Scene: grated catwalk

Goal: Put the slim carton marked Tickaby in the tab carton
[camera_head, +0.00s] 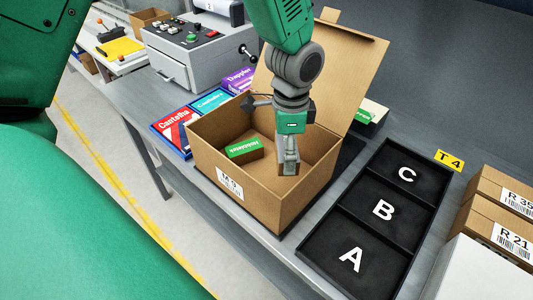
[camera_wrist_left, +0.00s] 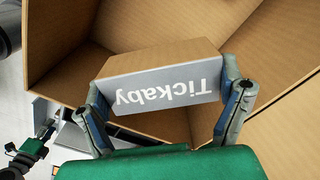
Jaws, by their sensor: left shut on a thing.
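My left gripper (camera_head: 289,150) reaches down from the top into the open tab carton (camera_head: 262,207), a brown box with its tabbed lid raised at the back. It is shut on the slim carton marked Tickaby (camera_wrist_left: 160,88), whose grey-white lettered face shows upside down between the two fingers in the wrist view. The brown walls of the tab carton (camera_wrist_left: 265,45) surround it there. A gap under the slim carton cannot be judged.
A green-topped small carton (camera_head: 244,148) lies inside the tab carton, left of my gripper. A black tray (camera_head: 327,252) with sections A, B and C stands to the right. Red, blue and purple boxes (camera_head: 174,131) and a grey control box (camera_head: 190,50) stand left and behind.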

